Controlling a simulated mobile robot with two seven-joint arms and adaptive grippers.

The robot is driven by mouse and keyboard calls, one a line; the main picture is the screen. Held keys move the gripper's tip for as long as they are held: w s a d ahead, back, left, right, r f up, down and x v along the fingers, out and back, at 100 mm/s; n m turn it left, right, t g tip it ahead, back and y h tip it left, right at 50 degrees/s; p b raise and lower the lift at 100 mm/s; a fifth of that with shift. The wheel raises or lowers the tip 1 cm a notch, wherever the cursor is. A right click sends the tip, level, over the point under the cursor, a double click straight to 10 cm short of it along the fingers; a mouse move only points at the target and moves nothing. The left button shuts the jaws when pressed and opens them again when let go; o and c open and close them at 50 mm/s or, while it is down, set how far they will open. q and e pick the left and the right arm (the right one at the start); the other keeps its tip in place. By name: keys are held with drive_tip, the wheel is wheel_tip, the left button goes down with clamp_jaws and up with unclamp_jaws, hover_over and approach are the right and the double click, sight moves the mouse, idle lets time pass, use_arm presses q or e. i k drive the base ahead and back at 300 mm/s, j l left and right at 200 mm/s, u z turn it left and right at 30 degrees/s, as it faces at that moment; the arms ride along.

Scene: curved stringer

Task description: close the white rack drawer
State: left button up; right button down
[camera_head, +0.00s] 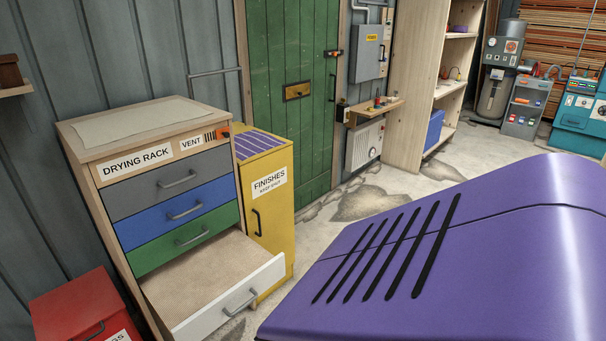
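The white rack drawer (229,305) is the lowest drawer of the wooden drying rack (97,206) at the left. It is pulled far out, and its flat tan inside (198,268) shows empty. A grey bar handle (240,301) is on its white front. The grey drawer (168,183), the blue drawer (182,209) and the green drawer (184,239) above it are shut. Neither of my grippers is in view.
A large purple slotted body (470,258) fills the lower right. A yellow FINISHES cabinet (269,205) stands right beside the rack. A red box (82,308) is at the lower left. Bare floor (365,198) lies beyond, before the green door (291,124).

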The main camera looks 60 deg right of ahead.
sight(194, 293)
drive_tip(key=j+z, duration=0.1)
drive_tip(key=z, duration=0.3)
drive_tip(key=k+z, duration=0.1)
drive_tip(key=z, duration=0.25)
drive_tip(key=k+z, duration=0.1)
drive_tip(key=z, duration=0.3)
drive_tip(key=j+z, duration=0.1)
drive_tip(key=z, duration=0.25)
drive_tip(key=k, duration=0.35)
drive_tip(key=i+j+z, duration=0.15)
drive_tip(key=j+z, duration=0.25)
drive_tip(key=i+j+z, duration=0.15)
drive_tip(key=z, duration=0.2)
drive_tip(key=j, duration=0.1)
